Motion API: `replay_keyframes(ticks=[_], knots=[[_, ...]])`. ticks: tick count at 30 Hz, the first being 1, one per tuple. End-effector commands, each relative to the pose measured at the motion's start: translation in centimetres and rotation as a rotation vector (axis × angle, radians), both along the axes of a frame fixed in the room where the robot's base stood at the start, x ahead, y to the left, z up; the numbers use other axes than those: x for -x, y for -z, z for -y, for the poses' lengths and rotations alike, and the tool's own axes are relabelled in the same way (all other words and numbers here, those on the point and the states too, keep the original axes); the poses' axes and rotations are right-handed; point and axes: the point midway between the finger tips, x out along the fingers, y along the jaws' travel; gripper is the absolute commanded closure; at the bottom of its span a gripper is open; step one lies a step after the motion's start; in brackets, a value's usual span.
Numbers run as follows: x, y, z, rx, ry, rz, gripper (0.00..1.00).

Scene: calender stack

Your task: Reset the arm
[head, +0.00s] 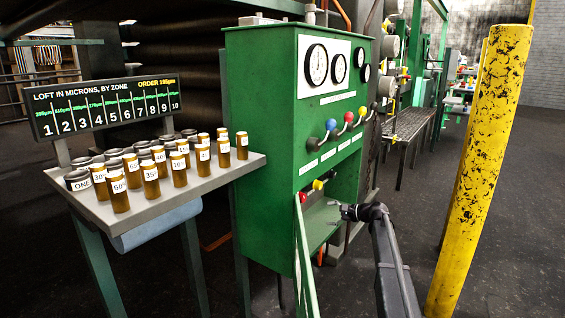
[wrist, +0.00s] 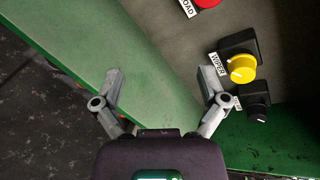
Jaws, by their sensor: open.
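My gripper (head: 340,212) is in front of the lower opening of the green control cabinet (head: 262,140) in the head view. In the wrist view my gripper (wrist: 162,88) is open, with nothing between its fingers. Its right finger is close to a yellow knob (wrist: 242,68) and a black knob (wrist: 257,113) on the cabinet's recessed panel; I cannot tell whether it touches. The yellow knob's label seems to read "WIPER". A red knob (wrist: 206,2) is at the top edge. A green panel edge (wrist: 100,75) runs diagonally behind the left finger.
A yellow post (head: 485,165) stands close to the right of my arm. Left of the cabinet, a grey shelf (head: 215,178) holds several labelled amber bottles (head: 119,195) below a zone display (head: 105,106). Colored ball levers (head: 331,125) project from the cabinet front.

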Motion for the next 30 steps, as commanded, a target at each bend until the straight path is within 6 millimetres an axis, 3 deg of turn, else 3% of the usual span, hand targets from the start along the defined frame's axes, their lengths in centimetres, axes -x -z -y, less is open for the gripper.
replay_keyframes(ticks=[1,6,12,21,24,30], knots=[[3.1,0.3,-1.6,0.069,-0.036,0.009,0.07],[10.5,2.7,-4.5,0.318,-0.165,0.043,0.07],[19.3,5.0,-6.3,0.598,-0.340,0.074,0.07],[32.4,6.8,-6.1,0.980,-0.633,0.092,0.07],[35.6,7.0,-5.6,1.075,-0.716,0.090,0.07],[40.1,7.0,-4.4,1.205,-0.837,0.080,0.07]])
